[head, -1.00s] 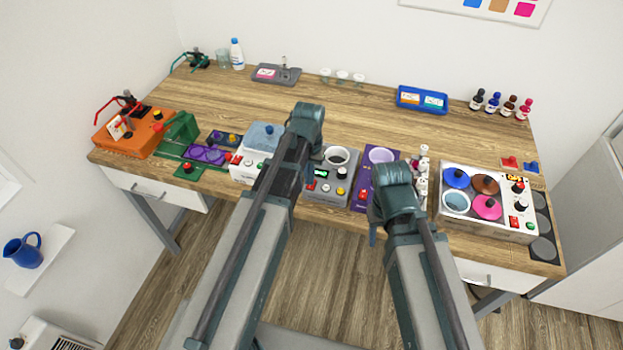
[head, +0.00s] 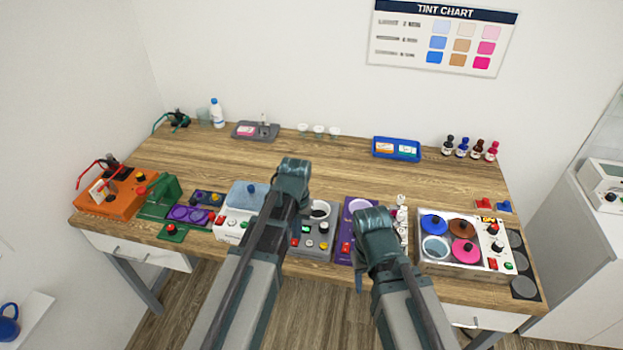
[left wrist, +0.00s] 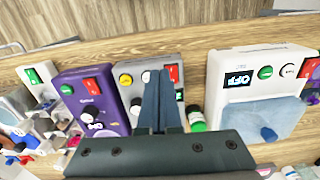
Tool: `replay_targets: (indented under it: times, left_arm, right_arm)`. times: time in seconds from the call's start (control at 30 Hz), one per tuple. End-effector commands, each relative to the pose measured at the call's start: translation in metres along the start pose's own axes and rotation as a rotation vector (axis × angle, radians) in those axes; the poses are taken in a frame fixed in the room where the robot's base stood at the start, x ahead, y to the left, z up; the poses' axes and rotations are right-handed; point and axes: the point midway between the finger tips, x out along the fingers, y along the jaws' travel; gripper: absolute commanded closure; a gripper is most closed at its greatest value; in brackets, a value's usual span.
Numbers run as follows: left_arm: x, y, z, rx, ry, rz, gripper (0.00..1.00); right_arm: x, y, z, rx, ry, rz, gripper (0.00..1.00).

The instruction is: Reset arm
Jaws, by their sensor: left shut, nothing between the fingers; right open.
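My left arm reaches in from the bottom of the head view, its wrist over the front row of devices; its fingertips are hidden there. In the left wrist view my left gripper (left wrist: 159,88) is shut and empty, its fingers in front of a grey device (left wrist: 148,72) with knobs and a red switch. My right gripper (head: 359,272) is open and empty; it points down beside the purple device (head: 345,246) near the table's front edge. Its fingers are mostly hidden by its own wrist.
The wooden table (head: 330,165) is clear across its middle. A white device with a blue cloth (head: 247,194) stands left of my left wrist. A four-pot heater (head: 425,262) stands at right, an orange box (head: 118,203) at far left. Bottles and a blue tray (head: 397,148) line the back.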

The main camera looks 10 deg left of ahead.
Motion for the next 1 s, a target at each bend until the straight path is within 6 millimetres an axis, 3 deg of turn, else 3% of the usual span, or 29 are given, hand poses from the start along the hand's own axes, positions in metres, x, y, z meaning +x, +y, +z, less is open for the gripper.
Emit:
replay_targets:
  times: [0.03,0.2,0.37,1.0]
  left_arm:
    - [0.011,0.020,0.023,0.041,-0.006,-0.010,1.00]
    - [0.028,0.068,0.081,0.166,-0.025,-0.055,1.00]
    - [0.035,0.090,0.114,0.239,-0.034,-0.083,1.00]
    - [0.035,0.095,0.119,0.257,-0.037,-0.091,1.00]
  right_arm:
    - [0.011,-0.001,-0.001,0.000,0.000,0.000,0.50]
    - [0.029,-0.003,-0.002,0.001,0.000,0.000,0.50]
    - [0.037,-0.004,-0.002,0.001,0.000,0.000,0.50]
    - [0.036,-0.004,-0.002,0.001,0.000,0.000,0.50]
